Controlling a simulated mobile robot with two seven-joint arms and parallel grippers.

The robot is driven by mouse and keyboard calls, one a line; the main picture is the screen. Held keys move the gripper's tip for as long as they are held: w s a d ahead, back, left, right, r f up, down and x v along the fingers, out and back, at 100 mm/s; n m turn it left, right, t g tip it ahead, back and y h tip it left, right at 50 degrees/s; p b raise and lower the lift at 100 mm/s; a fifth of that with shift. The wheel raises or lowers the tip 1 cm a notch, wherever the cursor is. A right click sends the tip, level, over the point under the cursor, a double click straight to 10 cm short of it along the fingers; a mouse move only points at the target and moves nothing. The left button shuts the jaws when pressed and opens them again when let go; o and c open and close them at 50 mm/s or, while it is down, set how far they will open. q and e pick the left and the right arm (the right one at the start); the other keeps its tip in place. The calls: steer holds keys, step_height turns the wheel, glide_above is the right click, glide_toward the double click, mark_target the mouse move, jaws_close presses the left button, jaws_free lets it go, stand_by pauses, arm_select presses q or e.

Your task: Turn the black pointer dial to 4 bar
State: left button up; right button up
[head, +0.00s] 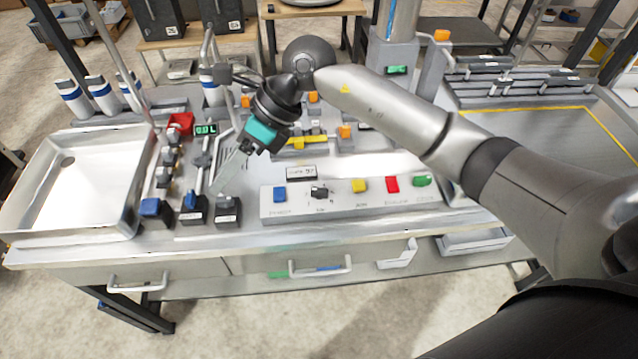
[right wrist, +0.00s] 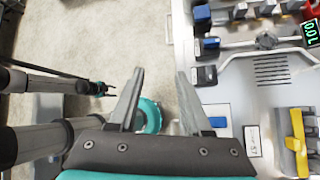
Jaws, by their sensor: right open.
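The black pointer dial (head: 319,191) sits on the light control panel (head: 345,212), between a blue button (head: 279,194) and a yellow button (head: 359,185). Its scale marks are too small to read, so I cannot tell its setting. My right gripper (head: 223,184) is open and empty, to the left of the dial and apart from it. In the right wrist view its two fingers (right wrist: 158,75) stand apart with nothing between them. The dial is not visible in that view.
Red (head: 392,184) and green (head: 422,181) buttons are to the dial's right. A yellow-handled part (head: 303,141) is behind. The space directly above the dial looks clear.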

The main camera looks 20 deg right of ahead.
steer(key=w+d+f+h, duration=0.2)
steer(key=d+h, duration=0.3)
steer(key=d, duration=0.4)
steer(key=h, duration=0.4)
glide_toward(319, 189)
step_height(319, 189, down, 9)
steer(key=shift+w+d+r+p, duration=0.1)
steer(key=shift+r+p, duration=0.1)
steer(key=shift+p, duration=0.25)
jaws_close()
